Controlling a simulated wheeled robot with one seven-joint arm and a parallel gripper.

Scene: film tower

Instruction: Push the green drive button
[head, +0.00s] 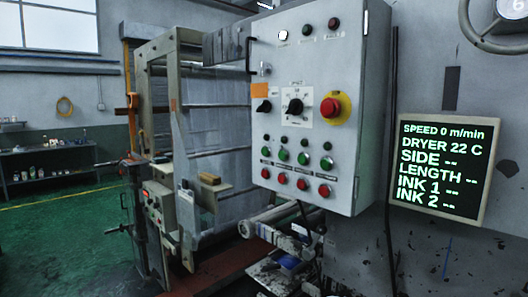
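A grey control box (355,60) hangs in the middle of the head view. Its front carries a row of several green buttons, among them a left one (284,155), a middle one (303,158) and a right one (327,163). Small dark lamps or buttons sit above them, and red buttons (302,184) sit in a row below. The labels between the rows are too small to read, so I cannot tell which green button is the drive button. My gripper is not in view, and nothing covers the button rows.
A red mushroom button on a yellow ring (331,107) and black rotary knobs (294,107) sit above the green row. A display (440,170) to the right reads speed 0 m/min. Machine rollers (275,213) lie below the box. Green floor (55,245) is open at left.

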